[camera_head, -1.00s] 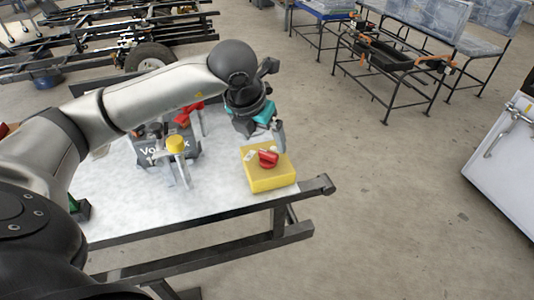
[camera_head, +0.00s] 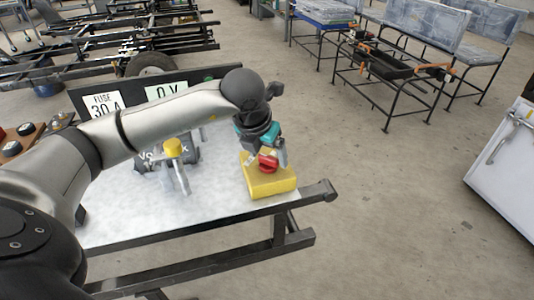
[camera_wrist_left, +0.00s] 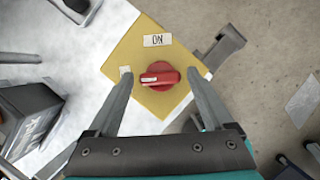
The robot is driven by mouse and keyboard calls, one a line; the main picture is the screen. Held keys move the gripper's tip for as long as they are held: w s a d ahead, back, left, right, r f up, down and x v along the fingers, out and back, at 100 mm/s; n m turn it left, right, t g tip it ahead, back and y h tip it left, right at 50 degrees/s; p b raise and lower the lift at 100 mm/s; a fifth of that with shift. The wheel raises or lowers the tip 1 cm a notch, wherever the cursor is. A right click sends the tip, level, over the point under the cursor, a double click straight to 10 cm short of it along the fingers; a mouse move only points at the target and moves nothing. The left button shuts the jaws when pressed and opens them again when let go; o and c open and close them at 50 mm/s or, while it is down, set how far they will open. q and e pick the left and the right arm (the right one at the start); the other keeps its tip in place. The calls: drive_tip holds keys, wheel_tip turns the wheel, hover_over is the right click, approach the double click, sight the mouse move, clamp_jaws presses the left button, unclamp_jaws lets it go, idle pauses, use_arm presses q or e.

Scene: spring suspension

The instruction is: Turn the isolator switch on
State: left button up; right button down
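The isolator switch is a yellow box (camera_head: 270,187) with a red knob (camera_head: 268,165) on top, at the right end of the bench. In the left wrist view the knob (camera_wrist_left: 158,76) has a white pointer mark facing left, toward a small pale label (camera_wrist_left: 125,72) partly hidden by a finger. The white "ON" label (camera_wrist_left: 157,40) lies beyond the knob. My left gripper (camera_head: 264,156) is open above the box. In the wrist view its fingers (camera_wrist_left: 158,76) stand on both sides of the knob; contact cannot be told. My right gripper is not in view.
On the bench (camera_head: 120,215), a dark block with a yellow-topped part (camera_head: 174,146) stands left of the box. Behind my arm is a panel showing "FUSE 30 A" (camera_head: 103,104) and "0 V" (camera_head: 166,90). Open floor lies right of the bench.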

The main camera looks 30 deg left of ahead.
use_arm(q)
drive_tip(key=c, duration=1.2)
